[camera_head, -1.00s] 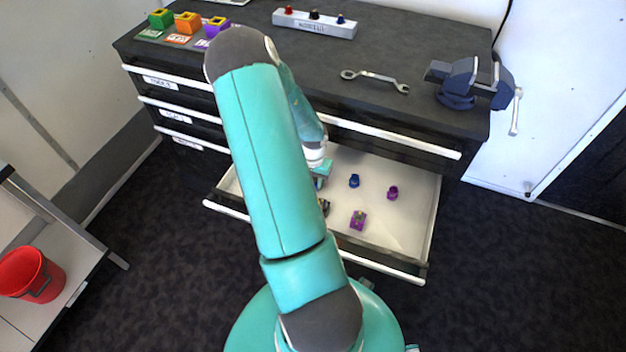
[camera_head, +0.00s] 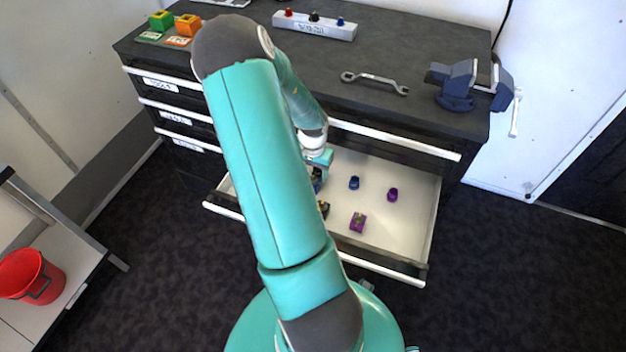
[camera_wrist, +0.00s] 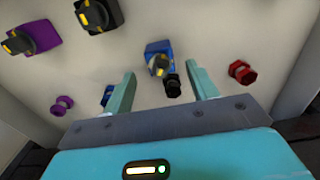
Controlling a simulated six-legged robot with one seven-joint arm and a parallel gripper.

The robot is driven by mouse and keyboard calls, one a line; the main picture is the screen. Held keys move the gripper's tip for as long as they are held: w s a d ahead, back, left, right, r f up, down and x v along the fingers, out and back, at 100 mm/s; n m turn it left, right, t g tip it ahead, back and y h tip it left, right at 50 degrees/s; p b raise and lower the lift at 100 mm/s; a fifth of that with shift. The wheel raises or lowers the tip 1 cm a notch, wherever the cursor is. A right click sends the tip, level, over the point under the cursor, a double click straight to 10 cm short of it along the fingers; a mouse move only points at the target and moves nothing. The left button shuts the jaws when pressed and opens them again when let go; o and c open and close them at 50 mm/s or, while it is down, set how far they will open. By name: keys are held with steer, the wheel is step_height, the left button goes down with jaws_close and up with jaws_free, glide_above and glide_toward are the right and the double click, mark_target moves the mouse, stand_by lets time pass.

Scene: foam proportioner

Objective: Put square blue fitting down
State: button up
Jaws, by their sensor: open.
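The square blue fitting (camera_wrist: 158,55), with a yellow mark on its dark top part, rests on the pale floor of the open drawer (camera_head: 412,228). In the wrist view it shows between and just beyond the tips of my gripper (camera_wrist: 160,76). The fingers are spread apart, and neither visibly touches it. In the head view, a bit of blue (camera_head: 316,178) shows right by my gripper at the drawer's left part, largely hidden by my arm.
The drawer also holds a square purple fitting (camera_head: 357,222), a square black one (camera_wrist: 98,14), and small purple (camera_head: 392,194), blue (camera_head: 354,182), black (camera_wrist: 172,85) and red (camera_wrist: 243,71) fittings. A wrench (camera_head: 375,82) and vise (camera_head: 462,84) are on the bench above.

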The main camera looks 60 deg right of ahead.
step_height(320, 180, up, 7)
steer(key=shift+f, duration=0.15)
steer(key=w+a+r+n+t, duration=0.1)
steer(key=w+a+r+n, duration=0.1)
steer(key=w+a+r, duration=0.35)
steer(key=w+a+r+n+t+y, duration=0.1)
steer(key=w+a+r+n, duration=0.15)
steer(key=a+r, duration=0.45)
steer(key=w+a+r+n+t, duration=0.1)
steer(key=w+a+r+n, duration=0.25)
steer(key=a, duration=0.45)
steer(key=s+a+r+n+t, duration=0.1)
steer(key=s+a+r+n, duration=0.1)
steer(key=a, duration=0.4)
steer(key=s+a+r+n, duration=0.3)
steer(key=s+a+r, duration=0.2)
steer(key=a+r, duration=0.2)
steer(key=s+a+r+n+t+h, duration=0.1)
steer(key=s+a+r+n, duration=0.2)
steer(key=a, duration=0.4)
steer(key=shift+s+r+t, duration=0.15)
steer(key=shift+r+t, duration=0.15)
steer(key=shift+r, duration=0.45)
steer(key=shift+d, duration=0.1)
